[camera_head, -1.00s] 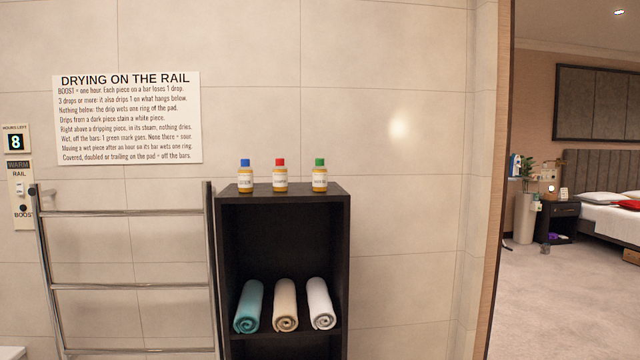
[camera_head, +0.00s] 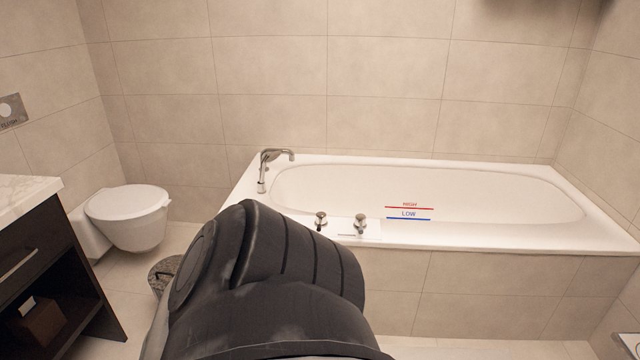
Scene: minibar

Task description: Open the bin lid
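A small grey, speckled round bin (camera_head: 161,274) stands on the floor between the toilet and the bathtub. My dark arm hides much of it, and I cannot tell whether its lid is open or shut. A bulky dark link of my own arm fills the lower middle of the head view, in front of the tub's left end. Neither gripper shows in the view.
A white bathtub (camera_head: 520,234) with a tap (camera_head: 265,170) and two knobs runs along the back wall. A white toilet (camera_head: 128,215) with its lid down is at the left. A dark vanity (camera_head: 60,250) stands at the left edge. Some tiled floor shows between vanity and bin.

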